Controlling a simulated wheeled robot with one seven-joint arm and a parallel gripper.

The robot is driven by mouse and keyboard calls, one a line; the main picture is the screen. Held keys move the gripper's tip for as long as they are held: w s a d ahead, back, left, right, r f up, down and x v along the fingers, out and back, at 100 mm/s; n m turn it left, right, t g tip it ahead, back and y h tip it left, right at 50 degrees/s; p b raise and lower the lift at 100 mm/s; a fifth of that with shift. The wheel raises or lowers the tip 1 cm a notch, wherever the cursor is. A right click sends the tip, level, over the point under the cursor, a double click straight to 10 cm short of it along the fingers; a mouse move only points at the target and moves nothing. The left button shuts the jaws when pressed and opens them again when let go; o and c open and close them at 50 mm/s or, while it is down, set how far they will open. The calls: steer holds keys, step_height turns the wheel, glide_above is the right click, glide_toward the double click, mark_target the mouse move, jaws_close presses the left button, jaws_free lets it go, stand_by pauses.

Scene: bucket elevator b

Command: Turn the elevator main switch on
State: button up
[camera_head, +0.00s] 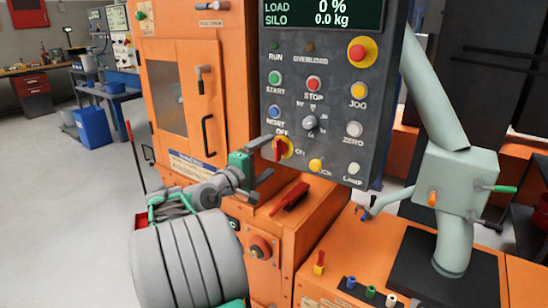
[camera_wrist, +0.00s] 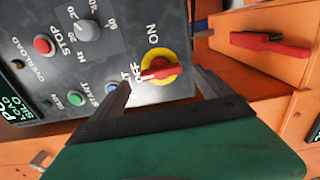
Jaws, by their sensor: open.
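The red rotary switch (camera_head: 279,149) on a yellow disc sits at the lower left of the dark control panel, between OFF and ON labels. In the wrist view its red handle (camera_wrist: 160,70) lies in line with the OFF label. My gripper (camera_head: 267,158) is open, just in front of the switch. In the wrist view the grey fingertips of my gripper (camera_wrist: 163,78) are on either side of the switch, with gaps between them and the handle. Whether the fingertips touch the panel cannot be told.
The control panel (camera_head: 331,100) also carries several buttons, a knob and a red emergency stop (camera_head: 357,52). A red lever (camera_head: 290,197) sits on the orange housing just below. A grey-green pipe and box (camera_head: 455,180) stand at the right. Open floor lies at the left.

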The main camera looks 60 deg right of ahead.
mark_target(276, 152)
steer(key=d, duration=0.4)
steer(key=shift+s+d, duration=0.15)
steer(key=shift+s, duration=0.15)
steer(key=shift+c, duration=0.6)
steer(key=c, duration=1.2)
steer(key=shift+c, duration=0.2)
